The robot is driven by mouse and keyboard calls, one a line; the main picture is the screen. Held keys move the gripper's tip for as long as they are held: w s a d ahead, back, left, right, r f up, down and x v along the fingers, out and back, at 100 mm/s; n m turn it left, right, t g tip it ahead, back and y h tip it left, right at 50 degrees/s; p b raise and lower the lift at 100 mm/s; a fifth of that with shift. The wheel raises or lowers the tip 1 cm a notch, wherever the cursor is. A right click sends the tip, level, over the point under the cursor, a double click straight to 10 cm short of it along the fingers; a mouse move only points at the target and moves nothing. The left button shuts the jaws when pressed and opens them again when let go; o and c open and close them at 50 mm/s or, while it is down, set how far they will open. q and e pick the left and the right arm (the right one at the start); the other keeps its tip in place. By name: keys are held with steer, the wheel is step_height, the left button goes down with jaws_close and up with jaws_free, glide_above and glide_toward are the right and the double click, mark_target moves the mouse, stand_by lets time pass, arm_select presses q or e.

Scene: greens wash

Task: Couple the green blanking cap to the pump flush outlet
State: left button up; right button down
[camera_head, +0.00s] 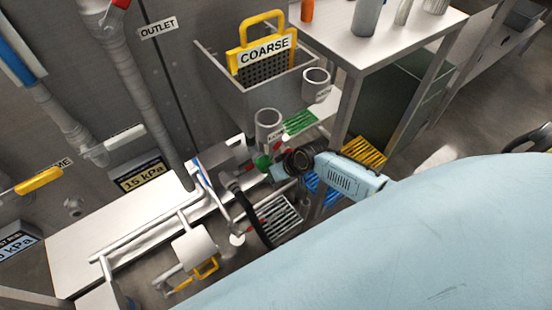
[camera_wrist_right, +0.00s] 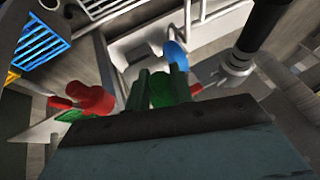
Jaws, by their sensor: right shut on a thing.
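My right gripper (camera_head: 269,165) is shut on the green blanking cap (camera_head: 262,162), beside the pump in the head view. In the right wrist view the green cap (camera_wrist_right: 170,88) sits between the two green-grey fingers. Just beyond it there is a blue disc (camera_wrist_right: 176,54). I cannot tell which fitting is the pump flush outlet, or whether the cap touches one; the gripper and wrist hide part of that area. My left gripper does not show.
A red fitting (camera_wrist_right: 95,100) is left of the fingers, and a black hose (camera_wrist_right: 265,25) with a grey coupling (camera_wrist_right: 236,64) is right. A white bench (camera_head: 400,38) is behind.

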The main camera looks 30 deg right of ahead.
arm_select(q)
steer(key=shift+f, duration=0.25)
arm_select(e)
steer(key=shift+w, duration=0.55)
steer(key=c, duration=1.1)
jaws_free()
steer(key=shift+a, duration=0.1)
steer(key=shift+c, duration=0.2)
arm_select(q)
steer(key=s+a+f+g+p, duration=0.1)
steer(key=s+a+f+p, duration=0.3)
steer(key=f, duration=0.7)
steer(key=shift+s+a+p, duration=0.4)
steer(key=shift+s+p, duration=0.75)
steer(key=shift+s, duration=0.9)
arm_select(e)
steer(key=v, duration=1.3)
steer(key=shift+r, duration=0.25)
